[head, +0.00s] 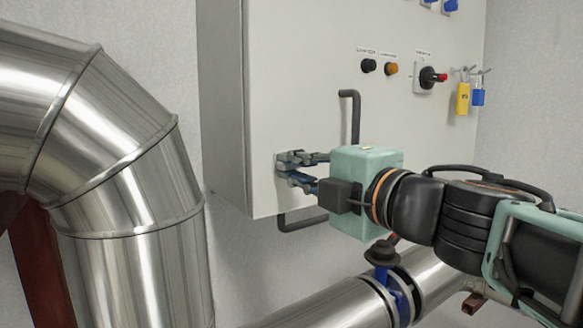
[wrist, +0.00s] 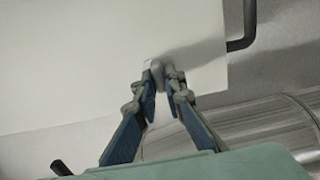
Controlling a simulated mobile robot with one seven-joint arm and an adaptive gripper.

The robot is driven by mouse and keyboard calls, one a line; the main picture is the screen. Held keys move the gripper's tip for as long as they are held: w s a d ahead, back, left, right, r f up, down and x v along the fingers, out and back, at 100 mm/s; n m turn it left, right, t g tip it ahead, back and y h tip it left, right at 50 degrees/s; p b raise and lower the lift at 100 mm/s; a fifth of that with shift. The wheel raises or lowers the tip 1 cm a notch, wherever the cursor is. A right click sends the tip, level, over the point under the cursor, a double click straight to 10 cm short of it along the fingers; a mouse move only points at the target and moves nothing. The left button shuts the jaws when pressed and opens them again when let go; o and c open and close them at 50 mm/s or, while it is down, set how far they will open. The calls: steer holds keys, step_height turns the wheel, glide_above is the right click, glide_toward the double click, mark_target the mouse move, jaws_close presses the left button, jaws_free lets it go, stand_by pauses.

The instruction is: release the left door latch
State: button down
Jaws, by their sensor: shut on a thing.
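The left door latch (wrist: 157,66) is a small grey piece near the door's lower left corner. In the wrist view it sits between my fingertips, which hide most of it. In the head view only its pale edge (head: 279,163) shows beside the fingers. My gripper (head: 289,168) has blue-grey fingers and reaches the door from the right, shut on the latch. Its fingers also show in the wrist view (wrist: 161,84), converging at the latch. The grey cabinet door (head: 300,100) looks flush with the cabinet; I see no gap.
A black door handle (head: 348,115) stands just above my gripper. A dark bent bar (head: 300,222) is below the cabinet. A large metal pipe (head: 130,180) fills the left, and another pipe (head: 345,300) with a blue valve (head: 384,272) runs below my arm. Padlocks (head: 463,98) hang at upper right.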

steer(key=c, duration=2)
jaws_free()
steer(key=v, duration=1.2)
